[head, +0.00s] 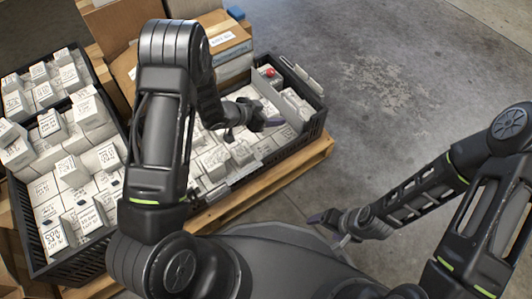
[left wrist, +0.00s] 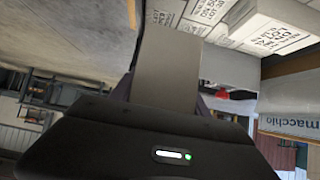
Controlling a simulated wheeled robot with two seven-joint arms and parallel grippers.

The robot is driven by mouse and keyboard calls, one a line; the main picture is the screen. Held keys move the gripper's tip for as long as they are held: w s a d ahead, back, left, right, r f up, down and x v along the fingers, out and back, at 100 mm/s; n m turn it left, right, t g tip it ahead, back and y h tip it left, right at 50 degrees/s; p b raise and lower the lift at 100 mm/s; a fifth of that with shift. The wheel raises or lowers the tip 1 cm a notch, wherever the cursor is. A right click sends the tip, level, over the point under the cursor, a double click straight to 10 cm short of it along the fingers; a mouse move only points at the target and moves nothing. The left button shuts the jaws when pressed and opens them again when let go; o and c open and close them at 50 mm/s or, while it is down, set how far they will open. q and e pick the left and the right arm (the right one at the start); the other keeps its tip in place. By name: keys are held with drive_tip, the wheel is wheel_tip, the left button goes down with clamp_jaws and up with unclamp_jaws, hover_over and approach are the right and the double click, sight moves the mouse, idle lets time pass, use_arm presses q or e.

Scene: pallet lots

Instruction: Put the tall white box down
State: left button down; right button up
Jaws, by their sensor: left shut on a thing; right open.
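The tall white box (left wrist: 168,65) shows in the left wrist view as a plain pale upright face, held in my left gripper (left wrist: 165,95). In the head view my left gripper (head: 262,121) is over the right black crate (head: 262,165), among white boxes. There the held box is hard to tell from the boxes around it, and I cannot tell whether its lower end touches anything. My right gripper (head: 330,222) is open and empty, low over the floor in front of the pallet.
The right crate holds several labelled white boxes (head: 212,160) and a small red item (head: 269,72). A left black crate (head: 75,265) is packed with white boxes. Cardboard boxes (head: 225,40) stand behind. A wooden pallet (head: 290,163) lies underneath. Bare concrete floor (head: 390,90) is at the right.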

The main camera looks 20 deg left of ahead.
use_arm(q)
drive_tip(key=shift+f, duration=0.35)
drive_tip(key=shift+r, duration=0.1)
wheel_tip(320, 180, down, 6)
drive_tip(key=b, duration=0.3)
drive_tip(key=shift+f+b, duration=0.9)
drive_tip(key=shift+f, duration=1.1)
